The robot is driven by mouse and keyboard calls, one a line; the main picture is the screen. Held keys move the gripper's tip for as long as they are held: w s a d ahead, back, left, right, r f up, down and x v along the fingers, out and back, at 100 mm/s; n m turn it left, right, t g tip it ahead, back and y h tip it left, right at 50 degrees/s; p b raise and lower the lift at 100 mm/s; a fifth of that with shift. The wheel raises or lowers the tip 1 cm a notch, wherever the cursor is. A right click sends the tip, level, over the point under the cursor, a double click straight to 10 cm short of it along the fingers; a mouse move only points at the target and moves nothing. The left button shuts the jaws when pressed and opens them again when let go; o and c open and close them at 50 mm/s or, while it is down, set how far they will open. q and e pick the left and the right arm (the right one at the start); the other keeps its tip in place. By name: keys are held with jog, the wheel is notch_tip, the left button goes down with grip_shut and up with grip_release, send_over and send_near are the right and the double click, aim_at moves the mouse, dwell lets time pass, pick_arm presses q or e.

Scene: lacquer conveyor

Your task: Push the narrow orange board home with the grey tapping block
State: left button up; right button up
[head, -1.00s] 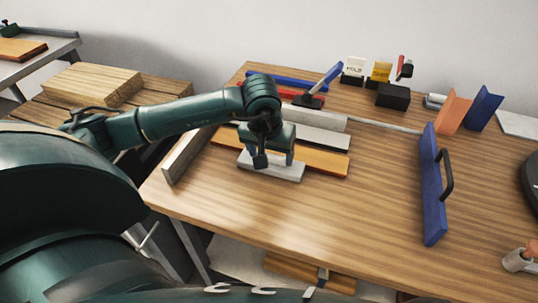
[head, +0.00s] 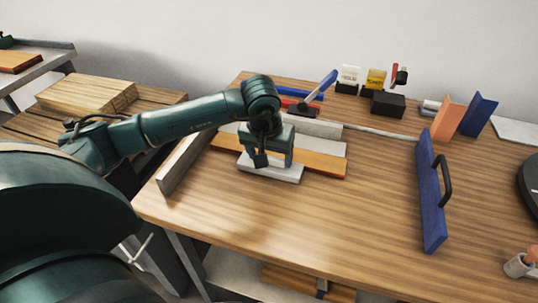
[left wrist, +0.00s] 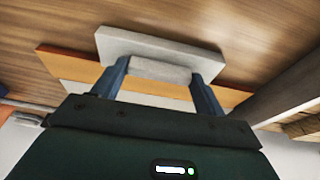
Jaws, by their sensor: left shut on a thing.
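The narrow orange board (head: 320,164) lies on the table, its far long edge along a pale grey board (head: 328,146). My left gripper (head: 266,160) is shut on the grey tapping block (head: 285,176), which lies along the near edge of the orange board. Whether the block touches the board is hard to tell. In the left wrist view the two fingers (left wrist: 160,75) grip the raised part of the block (left wrist: 160,44), and the orange board (left wrist: 70,65) shows behind it on both sides. My right gripper is not in view.
A grey end stop (head: 184,162) stands at the left of the boards. A blue lever clamp (head: 318,90) sits behind them. A blue plate with a black handle (head: 431,195) stands at the right. The table front is clear.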

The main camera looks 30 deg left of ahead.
pick_arm(q)
jog(key=shift+s, duration=0.1)
jog(key=shift+s+d+r, duration=0.1)
jog(key=shift+s, duration=0.35)
notch_tip(320, 180, up, 7)
jog(key=p, duration=0.3)
jog(key=shift+p, duration=0.4)
